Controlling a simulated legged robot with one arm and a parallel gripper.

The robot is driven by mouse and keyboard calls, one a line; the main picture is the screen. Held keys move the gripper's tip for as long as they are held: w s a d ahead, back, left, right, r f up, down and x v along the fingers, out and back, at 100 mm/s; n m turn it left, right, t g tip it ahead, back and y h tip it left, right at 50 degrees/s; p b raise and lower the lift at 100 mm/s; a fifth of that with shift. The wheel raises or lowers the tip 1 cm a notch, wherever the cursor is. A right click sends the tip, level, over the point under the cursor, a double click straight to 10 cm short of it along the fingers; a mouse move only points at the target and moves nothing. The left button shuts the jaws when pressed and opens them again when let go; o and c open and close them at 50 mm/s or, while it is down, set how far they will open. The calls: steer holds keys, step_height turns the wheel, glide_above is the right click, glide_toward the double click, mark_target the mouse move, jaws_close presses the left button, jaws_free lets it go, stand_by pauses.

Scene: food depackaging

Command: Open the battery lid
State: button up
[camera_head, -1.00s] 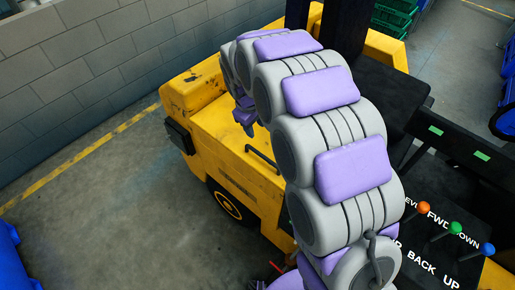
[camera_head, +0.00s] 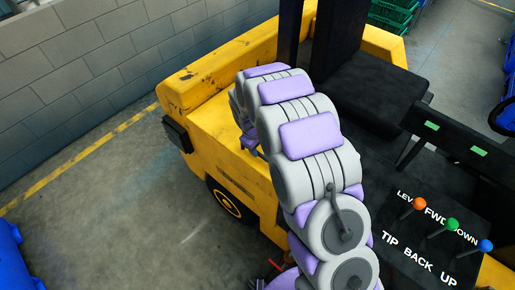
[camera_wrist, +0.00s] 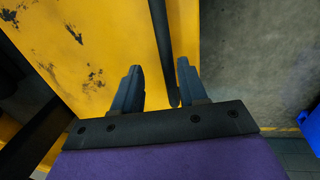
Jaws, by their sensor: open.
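The yellow battery lid (camera_head: 207,124) on the side of the forklift lies flat in the head view. In the wrist view the scuffed yellow surface (camera_wrist: 105,35) fills the upper middle. A black bar handle (camera_wrist: 162,40) runs down from the top along the yellow edge, and its lower end lies between my fingers. My gripper (camera_wrist: 160,67) is open around that end; I cannot tell whether either finger touches it. In the head view my gripper (camera_head: 249,142) is low over the yellow surface, partly hidden by my arm, and the handle is hidden there.
The black seat (camera_head: 375,95) stands right of my arm. Levers with orange, green and blue knobs (camera_head: 453,225) are at lower right. A grey block wall (camera_head: 80,75) runs behind the forklift. Floor (camera_head: 120,210) is clear at left, with a blue bin (camera_head: 8,255) at the edge.

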mark_target(251, 158)
steer(key=shift+a+f, duration=0.1)
steer(key=shift+f, duration=0.4)
steer(key=shift+w+a+f, duration=0.1)
steer(key=shift+a+f, duration=0.1)
steer(key=shift+a, duration=0.1)
steer(key=shift+a+f, duration=0.2)
steer(key=shift+a, duration=0.7)
steer(key=shift+d+r, duration=0.15)
steer(key=shift+d, duration=0.9)
steer(key=c, duration=0.5)
steer(key=shift+a, duration=0.2)
jaws_close()
steer(key=shift+a, duration=0.25)
